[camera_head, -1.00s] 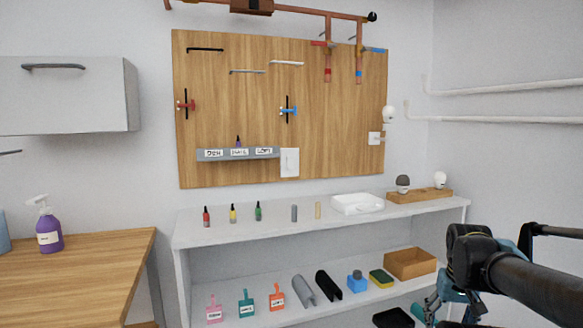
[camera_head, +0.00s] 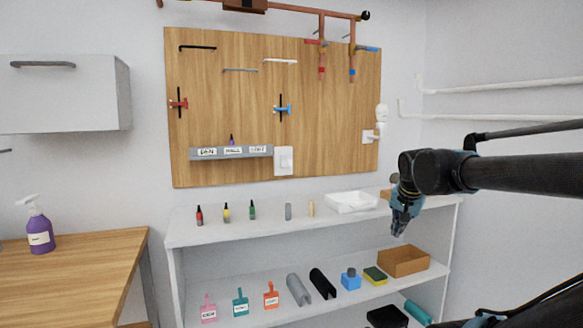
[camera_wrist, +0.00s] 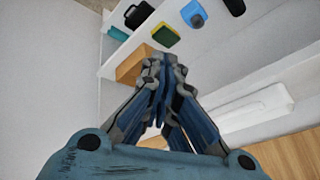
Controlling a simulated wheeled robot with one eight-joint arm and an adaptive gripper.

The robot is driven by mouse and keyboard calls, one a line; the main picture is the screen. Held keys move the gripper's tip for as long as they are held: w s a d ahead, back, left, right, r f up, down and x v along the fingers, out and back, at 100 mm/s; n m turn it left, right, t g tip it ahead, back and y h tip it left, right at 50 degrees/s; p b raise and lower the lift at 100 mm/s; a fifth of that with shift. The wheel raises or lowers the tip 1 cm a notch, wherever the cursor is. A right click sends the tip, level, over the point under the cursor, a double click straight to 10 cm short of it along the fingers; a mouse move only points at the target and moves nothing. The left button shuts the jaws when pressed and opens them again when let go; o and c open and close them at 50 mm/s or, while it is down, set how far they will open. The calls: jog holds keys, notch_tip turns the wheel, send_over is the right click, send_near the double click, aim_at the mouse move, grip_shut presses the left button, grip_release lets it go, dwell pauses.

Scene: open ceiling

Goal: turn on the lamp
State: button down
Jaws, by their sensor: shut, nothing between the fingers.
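A white bulb lamp (camera_head: 382,113) is mounted at the right edge of the wooden wall board, beside a small white plate (camera_head: 368,136). I cannot tell whether it is lit. A white wall switch (camera_head: 283,161) is on the lower middle of the board, right of a grey labelled ledge. My gripper (camera_head: 398,232) is shut and empty, pointing down in front of the shelf's right part, below and to the right of the switch and apart from it. In the wrist view its fingertips (camera_wrist: 160,62) are together. Neither lamp nor switch can be made out clearly there.
The white shelf (camera_head: 240,232) holds small bottles and a white tray (camera_head: 351,202) on top. Red and blue valves stick out from the board. Space before the board's middle is clear.

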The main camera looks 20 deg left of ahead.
jog(key=w+a+r+m+t+y, duration=0.1)
jog(key=w+a+r+m, duration=0.1)
jog(key=a+r, duration=0.5)
jog(key=w+a+r+m+t+y, duration=0.1)
jog(key=w+a+r, duration=0.4)
jog(key=a, duration=1)
jog(key=w+a+r+m+y, duration=0.3)
jog(key=a+r, duration=0.5)
jog(key=a, duration=0.2)
jog(key=shift+w+a+r+t, duration=0.15)
jog(key=shift+a+r+t, duration=0.15)
jog(key=shift+a+t, duration=0.1)
send_near(288, 167)
jog(key=f+x, duration=0.1)
jog(key=x, duration=0.4)
jog(key=shift+w+a, duration=0.3)
jog(key=shift+w, duration=0.25)
